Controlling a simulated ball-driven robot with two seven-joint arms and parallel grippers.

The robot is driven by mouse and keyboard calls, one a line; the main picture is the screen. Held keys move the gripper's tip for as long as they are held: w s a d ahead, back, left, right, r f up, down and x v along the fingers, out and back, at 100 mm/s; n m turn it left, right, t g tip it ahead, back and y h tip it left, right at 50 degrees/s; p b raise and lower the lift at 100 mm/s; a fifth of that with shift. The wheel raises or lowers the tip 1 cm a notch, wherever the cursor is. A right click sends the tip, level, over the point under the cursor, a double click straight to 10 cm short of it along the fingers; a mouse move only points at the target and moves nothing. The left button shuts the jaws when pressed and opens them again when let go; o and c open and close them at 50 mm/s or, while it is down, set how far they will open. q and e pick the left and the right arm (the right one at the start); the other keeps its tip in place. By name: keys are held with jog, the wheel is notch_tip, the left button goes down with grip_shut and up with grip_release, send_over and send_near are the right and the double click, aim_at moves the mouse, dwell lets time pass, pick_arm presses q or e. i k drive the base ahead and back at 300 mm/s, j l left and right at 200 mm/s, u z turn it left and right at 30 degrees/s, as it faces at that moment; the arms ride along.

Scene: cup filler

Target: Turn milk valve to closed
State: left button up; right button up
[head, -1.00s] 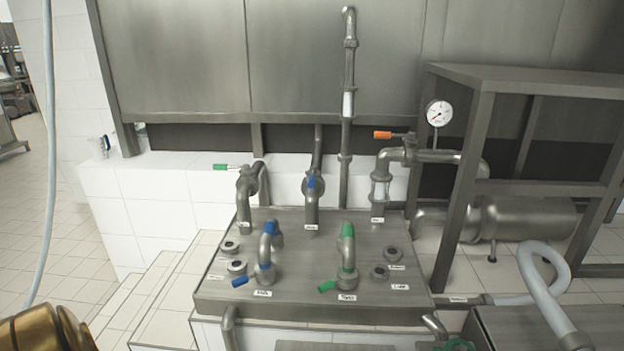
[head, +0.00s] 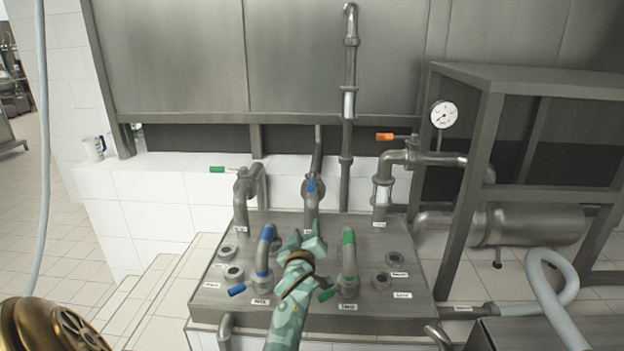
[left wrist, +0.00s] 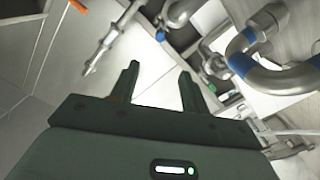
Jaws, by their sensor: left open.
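Several valves stand on a steel panel (head: 320,300); their labels are too small to read, so I cannot tell which is the milk valve. The back row has a green handle (head: 217,169), a blue-marked valve (head: 311,186) and an orange handle (head: 385,137). My left gripper (head: 302,236) is open and empty between these pipes, below the middle back valve in the picture. It also shows open in the left wrist view (left wrist: 158,78).
A pressure gauge (head: 443,115) and a steel frame (head: 465,190) stand to the right. A tall vertical pipe (head: 348,100) rises behind. White steps (head: 150,300) lie left of the panel.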

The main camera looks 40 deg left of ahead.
aim_at(311, 186)
jog(key=i+j, duration=0.2)
jog(key=j, duration=0.15)
jog(key=i+j, duration=0.2)
jog(key=j, duration=0.15)
jog(key=i+j+z, duration=0.1)
jog(key=i+j, duration=0.1)
jog(key=j, duration=0.1)
